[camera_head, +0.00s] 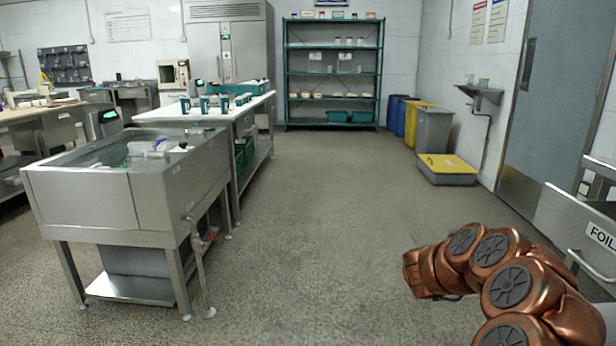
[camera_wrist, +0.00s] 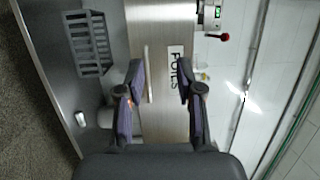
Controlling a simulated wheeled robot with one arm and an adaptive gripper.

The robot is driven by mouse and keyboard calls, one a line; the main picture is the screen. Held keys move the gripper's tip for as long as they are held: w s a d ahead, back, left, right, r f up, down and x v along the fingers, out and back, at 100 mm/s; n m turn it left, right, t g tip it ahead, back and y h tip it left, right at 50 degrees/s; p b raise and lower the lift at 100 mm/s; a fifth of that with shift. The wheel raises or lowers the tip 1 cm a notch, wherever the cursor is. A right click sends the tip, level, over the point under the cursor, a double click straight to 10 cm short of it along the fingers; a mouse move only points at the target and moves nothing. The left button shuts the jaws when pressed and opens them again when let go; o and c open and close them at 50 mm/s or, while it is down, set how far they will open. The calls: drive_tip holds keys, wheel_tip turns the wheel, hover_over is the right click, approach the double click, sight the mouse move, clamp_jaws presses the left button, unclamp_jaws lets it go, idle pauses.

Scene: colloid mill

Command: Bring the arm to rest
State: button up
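My gripper (camera_wrist: 160,70) shows in the wrist view with its two dark fingers spread apart. Nothing is held between them. Beyond the fingers is a metal front (camera_wrist: 157,30) with a FOILS label and a bar handle; the handle appears between the fingers, and I cannot tell how far off it is. My copper-coloured arm (camera_head: 508,285) is bent at the lower right of the head view. The gripper itself cannot be made out there.
The FOILS unit (camera_head: 567,222) stands at the right edge, close to my arm. A steel sink unit (camera_head: 85,197) and a white-topped table (camera_head: 205,113) stand left. Bins (camera_head: 434,130) and a yellow-lidded box (camera_head: 447,164) line the right wall. The middle floor is clear.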

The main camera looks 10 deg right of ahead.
drive_tip(key=w+a+r+n+t+y+p, duration=0.8)
drive_tip(key=w+a+r+n+t, duration=0.3)
drive_tip(key=w+a+r, duration=0.4)
drive_tip(key=s+a+r+n+y+p, duration=0.2)
drive_tip(key=a+r+n+y+p, duration=0.15)
drive_tip(key=a, duration=0.45)
drive_tip(key=s+a+r+n+t+y+p, duration=0.1)
drive_tip(key=s+a+r+n+y+p, duration=0.25)
drive_tip(key=a, duration=0.55)
drive_tip(key=a+r+n+y+p, duration=0.25)
drive_tip(key=a+n+y, duration=0.25)
drive_tip(key=a, duration=0.3)
drive_tip(key=s+a+n+g+y+p, duration=0.1)
drive_tip(key=s+a+n+g+p, duration=0.3)
drive_tip(key=s, duration=0.5)
drive_tip(key=s+a+n+g+y+p, duration=0.1)
drive_tip(key=s+a+n+g+p, duration=0.3)
drive_tip(key=s, duration=0.4)
drive_tip(key=s+d+r+n+g+h+p, duration=0.1)
drive_tip(key=s+d+g+p, duration=0.1)
drive_tip(key=s, duration=0.7)
drive_tip(key=s+d+r+n+g+h+p, duration=0.1)
drive_tip(key=s+p, duration=0.3)
drive_tip(key=s, duration=0.5)
drive_tip(key=s+d+r+n+g+h+p, duration=0.1)
drive_tip(key=s+d+n+g+p, duration=0.1)
drive_tip(key=s, duration=0.7)
drive_tip(key=shift+s+d+g+p, duration=0.4)
drive_tip(key=shift+d+g+p, duration=0.45)
drive_tip(key=shift+g+p, duration=0.2)
